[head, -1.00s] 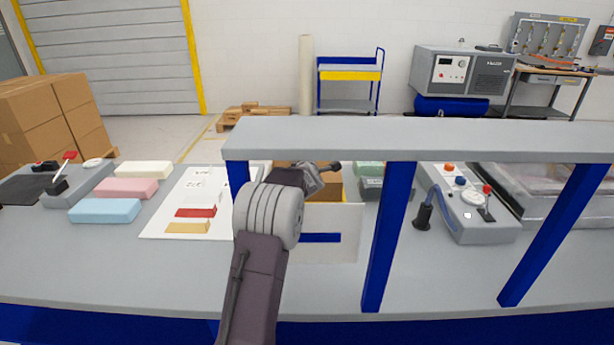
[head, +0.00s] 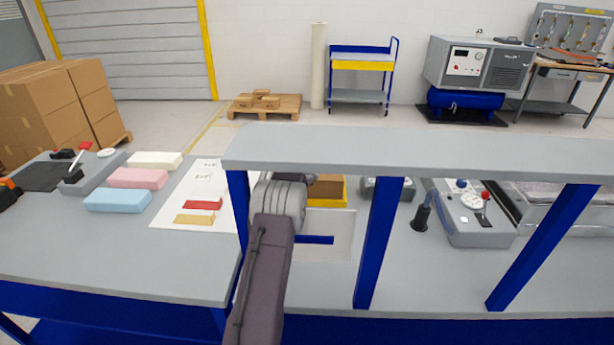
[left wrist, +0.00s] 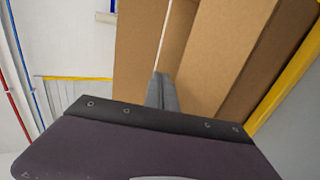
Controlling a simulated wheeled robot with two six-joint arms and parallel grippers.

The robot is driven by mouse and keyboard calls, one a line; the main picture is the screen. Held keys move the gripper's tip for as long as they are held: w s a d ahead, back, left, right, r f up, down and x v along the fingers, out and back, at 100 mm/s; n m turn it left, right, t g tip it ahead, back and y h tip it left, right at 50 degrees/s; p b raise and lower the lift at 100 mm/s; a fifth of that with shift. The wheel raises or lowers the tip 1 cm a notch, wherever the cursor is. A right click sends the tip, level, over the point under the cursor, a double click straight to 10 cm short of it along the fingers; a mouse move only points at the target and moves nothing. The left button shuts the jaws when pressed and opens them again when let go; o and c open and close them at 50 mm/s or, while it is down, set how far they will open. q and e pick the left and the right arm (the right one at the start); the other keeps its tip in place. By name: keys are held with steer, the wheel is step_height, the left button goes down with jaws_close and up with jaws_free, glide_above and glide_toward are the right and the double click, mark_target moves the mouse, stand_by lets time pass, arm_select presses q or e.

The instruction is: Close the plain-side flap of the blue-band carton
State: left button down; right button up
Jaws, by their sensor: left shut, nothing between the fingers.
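The brown carton (head: 327,187) stands in a yellow holder (head: 326,203) behind the blue posts, under the grey shelf, in the head view. The shelf and my arm hide part of it, and I cannot make out a blue band on it. In the left wrist view, brown cardboard panels of the carton (left wrist: 226,55) fill the upper middle and right, with a narrow pale gap between two of them. My left gripper (left wrist: 162,92) is shut and empty, its tips close against the cardboard; I cannot tell whether they touch. My right gripper is not in view.
The grey shelf (head: 420,146) and blue posts (head: 379,245) stand around my left arm. A white sheet with a blue bar (head: 316,240) lies in front of the carton. Foam blocks (head: 118,200) lie at left. A control box (head: 470,215) stands at right.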

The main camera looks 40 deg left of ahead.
arm_select(q)
steer(key=shift+d+r, duration=0.3)
steer(key=shift+d, duration=0.4)
steer(key=shift+w+a+f, duration=0.1)
steer(key=shift+a+f, duration=0.1)
steer(key=shift+a, duration=0.2)
steer(key=shift+d, duration=0.1)
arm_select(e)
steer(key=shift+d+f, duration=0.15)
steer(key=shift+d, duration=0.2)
arm_select(q)
steer(key=shift+d+r, duration=0.1)
steer(key=shift+r, duration=0.05)
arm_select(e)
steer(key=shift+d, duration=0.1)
